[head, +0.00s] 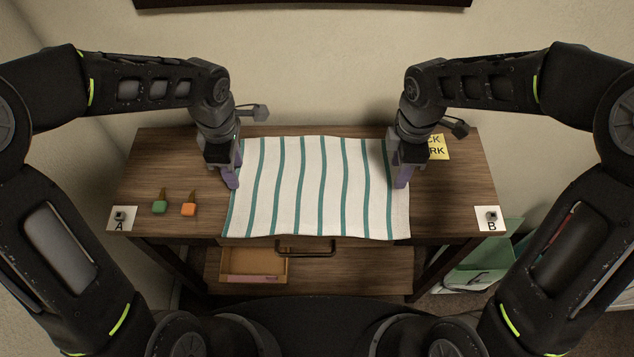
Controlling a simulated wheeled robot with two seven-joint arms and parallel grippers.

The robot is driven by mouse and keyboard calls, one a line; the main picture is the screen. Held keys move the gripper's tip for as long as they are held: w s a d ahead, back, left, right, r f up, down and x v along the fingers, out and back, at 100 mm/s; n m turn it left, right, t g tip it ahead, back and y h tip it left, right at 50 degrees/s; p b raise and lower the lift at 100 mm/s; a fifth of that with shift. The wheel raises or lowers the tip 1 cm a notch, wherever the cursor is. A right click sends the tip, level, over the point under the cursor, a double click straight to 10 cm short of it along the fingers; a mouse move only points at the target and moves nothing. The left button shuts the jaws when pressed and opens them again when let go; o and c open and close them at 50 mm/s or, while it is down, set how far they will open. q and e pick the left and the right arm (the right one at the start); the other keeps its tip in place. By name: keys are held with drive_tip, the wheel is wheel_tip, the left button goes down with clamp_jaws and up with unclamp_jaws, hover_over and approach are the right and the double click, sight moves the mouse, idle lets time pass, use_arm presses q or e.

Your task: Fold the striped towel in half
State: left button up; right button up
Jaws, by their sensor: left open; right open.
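The striped towel (317,190) is white with teal stripes and lies spread out flat on the wooden desk, its near edge at the desk's front edge. My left gripper (230,180) is open at the towel's left edge, towards the far left corner. My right gripper (400,180) is open over the towel's right edge, towards the far right corner. The fingers hide parts of both side edges. I cannot tell whether the fingertips touch the cloth.
A green block (159,207) and an orange block (188,210) sit on the desk left of the towel. White cards A (122,225) and B (487,224) lie at the front corners. A yellow note (438,147) is at the back right. The desk right of the towel is mostly clear.

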use_arm(q)
drive_tip(key=shift+f, duration=1.9)
use_arm(e)
drive_tip(key=shift+f, duration=1.9)
use_arm(q)
drive_tip(key=shift+f, duration=0.15)
use_arm(e)
drive_tip(key=shift+f, duration=0.15)
use_arm(q)
drive_tip(key=shift+c, duration=0.4)
use_arm(e)
drive_tip(key=shift+c, duration=0.4)
use_arm(q)
drive_tip(key=shift+c, duration=0.4)
use_arm(e)
drive_tip(key=shift+c, duration=0.4)
use_arm(q)
clamp_jaws()
use_arm(e)
clamp_jaws()
